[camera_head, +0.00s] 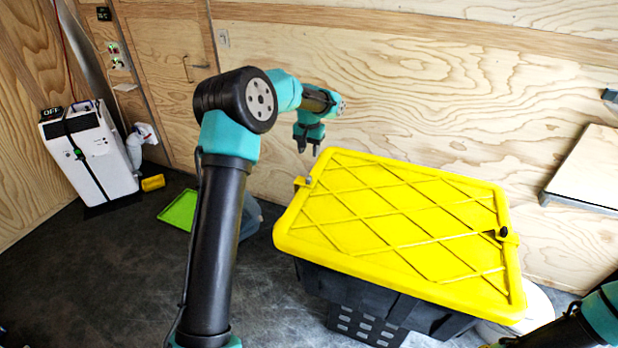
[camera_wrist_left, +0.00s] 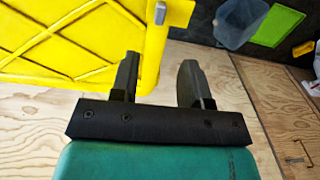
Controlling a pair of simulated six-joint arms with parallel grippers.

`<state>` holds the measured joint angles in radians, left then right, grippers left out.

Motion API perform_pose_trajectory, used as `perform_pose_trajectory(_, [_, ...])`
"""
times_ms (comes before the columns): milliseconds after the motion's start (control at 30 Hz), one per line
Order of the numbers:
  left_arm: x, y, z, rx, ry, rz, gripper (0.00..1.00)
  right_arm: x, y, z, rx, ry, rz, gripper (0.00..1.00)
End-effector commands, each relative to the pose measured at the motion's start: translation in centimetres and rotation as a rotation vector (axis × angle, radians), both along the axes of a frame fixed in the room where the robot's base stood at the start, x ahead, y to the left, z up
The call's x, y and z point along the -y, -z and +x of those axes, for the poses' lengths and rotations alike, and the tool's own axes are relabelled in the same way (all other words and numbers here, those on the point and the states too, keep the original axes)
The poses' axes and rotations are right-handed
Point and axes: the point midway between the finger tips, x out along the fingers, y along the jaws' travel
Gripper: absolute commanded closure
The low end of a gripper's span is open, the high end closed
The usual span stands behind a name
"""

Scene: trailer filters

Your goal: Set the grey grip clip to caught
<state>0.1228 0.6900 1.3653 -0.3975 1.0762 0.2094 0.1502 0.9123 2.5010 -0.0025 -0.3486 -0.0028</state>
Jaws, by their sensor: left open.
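The grey grip clip (camera_head: 303,182) sits at the left end of the yellow lid (camera_head: 400,222) on a black tote (camera_head: 350,300). In the left wrist view the grey clip (camera_wrist_left: 160,13) shows on a yellow tab at the lid's edge; I cannot tell whether it is caught. My left gripper (camera_head: 308,148) is open and empty, pointing down just behind and above that end of the lid. In the left wrist view its two fingers (camera_wrist_left: 158,66) stand apart, with the clip beyond them. A dark clip (camera_head: 503,234) sits at the lid's right end. My right gripper is out of view.
A plywood wall (camera_head: 450,90) stands close behind the lid. A shelf (camera_head: 590,165) juts out at the right. A blue-grey bin (camera_head: 250,215) and green panel (camera_head: 180,210) lie left of the tote. A white unit (camera_head: 95,155) stands far left.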

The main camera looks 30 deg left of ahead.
Motion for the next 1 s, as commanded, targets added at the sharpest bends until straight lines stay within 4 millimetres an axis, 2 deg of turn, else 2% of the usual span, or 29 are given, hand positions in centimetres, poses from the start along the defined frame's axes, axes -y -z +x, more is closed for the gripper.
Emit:
perform_pose_trajectory(33, [0.0, 1.1, -0.1, -0.004, 0.000, -0.001, 0.57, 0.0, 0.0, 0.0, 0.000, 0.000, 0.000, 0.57])
perform_pose_trajectory(600, [0.0, 10.5, -0.1, -0.003, 0.000, -0.001, 0.57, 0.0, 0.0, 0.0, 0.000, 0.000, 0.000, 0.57])
perform_pose_trajectory(800, [0.0, 12.1, 0.0, -0.001, -0.001, 0.000, 0.57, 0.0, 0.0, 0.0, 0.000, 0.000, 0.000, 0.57])
perform_pose_trajectory(1000, [0.0, 12.4, 0.0, 0.000, -0.001, 0.000, 0.57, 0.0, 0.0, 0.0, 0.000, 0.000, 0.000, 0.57])
